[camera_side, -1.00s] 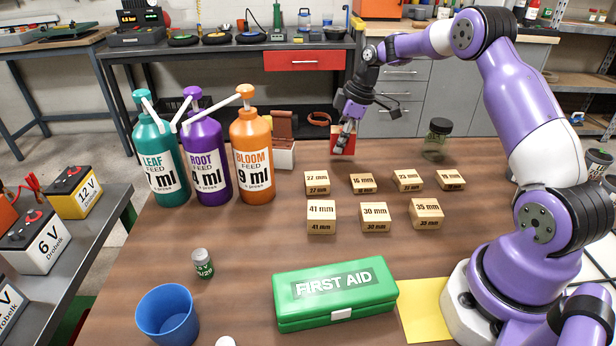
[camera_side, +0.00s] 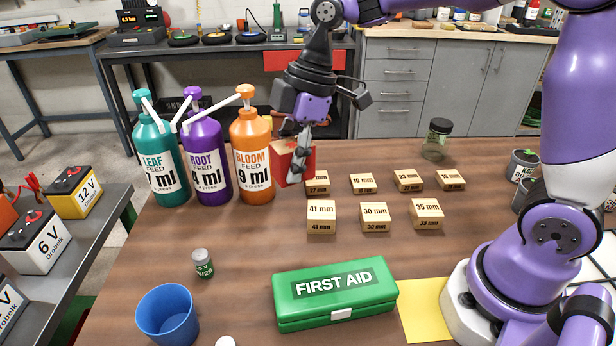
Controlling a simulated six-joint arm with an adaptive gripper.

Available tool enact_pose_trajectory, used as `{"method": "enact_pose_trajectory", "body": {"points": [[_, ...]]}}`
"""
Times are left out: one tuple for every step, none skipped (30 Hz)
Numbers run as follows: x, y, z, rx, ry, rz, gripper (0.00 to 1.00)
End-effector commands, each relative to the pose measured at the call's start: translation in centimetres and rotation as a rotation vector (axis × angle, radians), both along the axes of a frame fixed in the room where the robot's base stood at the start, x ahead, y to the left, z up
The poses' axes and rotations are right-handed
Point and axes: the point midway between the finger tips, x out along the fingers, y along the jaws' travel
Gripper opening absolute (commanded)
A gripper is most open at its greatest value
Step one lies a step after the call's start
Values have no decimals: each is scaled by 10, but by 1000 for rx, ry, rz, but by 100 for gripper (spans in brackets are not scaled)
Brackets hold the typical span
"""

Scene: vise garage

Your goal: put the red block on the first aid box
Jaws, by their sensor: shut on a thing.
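My gripper (camera_side: 296,158) points down and is shut on the red block (camera_side: 283,163). It holds the block in the air, beside the orange bottle and behind the wooden blocks in the picture. The fingers cover part of the block. The green first aid box (camera_side: 335,291) lies shut on the table at the front middle, well in front of the gripper, and its lid is bare.
Teal, purple (camera_side: 207,160) and orange (camera_side: 252,160) pump bottles stand left of my gripper. Several wooden size blocks (camera_side: 321,217) lie between it and the box.

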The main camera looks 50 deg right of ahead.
Motion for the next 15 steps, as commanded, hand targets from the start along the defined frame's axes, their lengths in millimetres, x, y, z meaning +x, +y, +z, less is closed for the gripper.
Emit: {"method": "enact_pose_trajectory", "body": {"points": [[-22,24,6,1,-3,116,4],[-35,36,9,1,-5,186,4],[-55,51,13,1,-3,283,4],[-71,61,15,1,-5,354,4],[-86,70,17,2,-5,428,4],[-108,80,20,1,-5,523,4],[-123,86,21,2,-6,592,4],[-138,91,22,2,-8,659,4],[-157,95,24,1,-7,742,4],[-170,97,24,1,-9,801,4],[-182,99,25,1,-10,855,4],[-197,100,25,1,-10,921,4],[-206,100,25,0,-11,965,4],[-215,100,25,0,-11,1003,4],[-224,99,25,0,-13,1044,4]]}}
